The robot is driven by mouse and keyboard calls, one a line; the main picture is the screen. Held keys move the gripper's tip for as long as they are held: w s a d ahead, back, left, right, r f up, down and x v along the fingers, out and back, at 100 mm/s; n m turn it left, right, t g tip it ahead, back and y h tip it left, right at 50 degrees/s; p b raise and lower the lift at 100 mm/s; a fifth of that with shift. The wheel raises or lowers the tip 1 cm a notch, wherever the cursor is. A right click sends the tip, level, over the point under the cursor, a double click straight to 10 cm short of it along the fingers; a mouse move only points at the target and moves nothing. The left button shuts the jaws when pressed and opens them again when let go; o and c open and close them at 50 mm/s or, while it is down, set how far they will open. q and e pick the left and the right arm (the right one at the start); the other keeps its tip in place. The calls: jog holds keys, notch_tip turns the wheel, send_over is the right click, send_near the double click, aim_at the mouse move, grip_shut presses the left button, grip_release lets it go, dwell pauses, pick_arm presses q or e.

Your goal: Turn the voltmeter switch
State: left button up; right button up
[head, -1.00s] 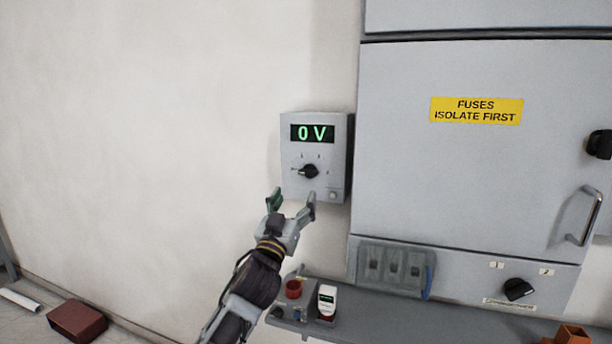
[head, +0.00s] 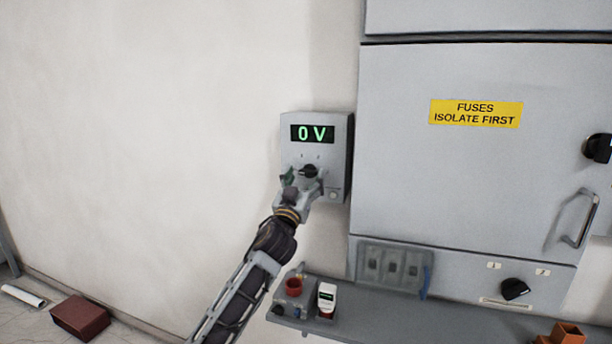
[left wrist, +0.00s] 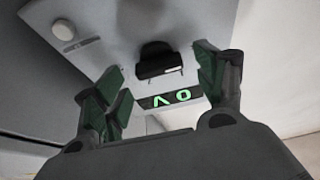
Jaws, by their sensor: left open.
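The voltmeter (head: 341,150) is a grey box on the wall with a green display (head: 312,133) reading 0 V. Its black rotary switch (head: 309,171) sits below the display. In the left wrist view the switch (left wrist: 158,60) lies ahead between the fingers, and the display (left wrist: 170,98) shows upside down. My left gripper (head: 304,178) is open at the switch, one finger to each side. In the left wrist view the fingers (left wrist: 160,82) stand clearly apart from the switch. My right gripper is not in view.
A grey cabinet (head: 450,180) with a yellow fuse label stands right of the voltmeter. The wall left of the voltmeter is bare.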

pick_arm(q)
jog(key=shift+w+d+r, duration=0.15)
jog(key=shift+w+r, duration=0.1)
jog(key=shift+w, duration=0.25)
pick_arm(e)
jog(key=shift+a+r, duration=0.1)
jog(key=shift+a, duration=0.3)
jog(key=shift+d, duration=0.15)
pick_arm(q)
jog(key=c, duration=1)
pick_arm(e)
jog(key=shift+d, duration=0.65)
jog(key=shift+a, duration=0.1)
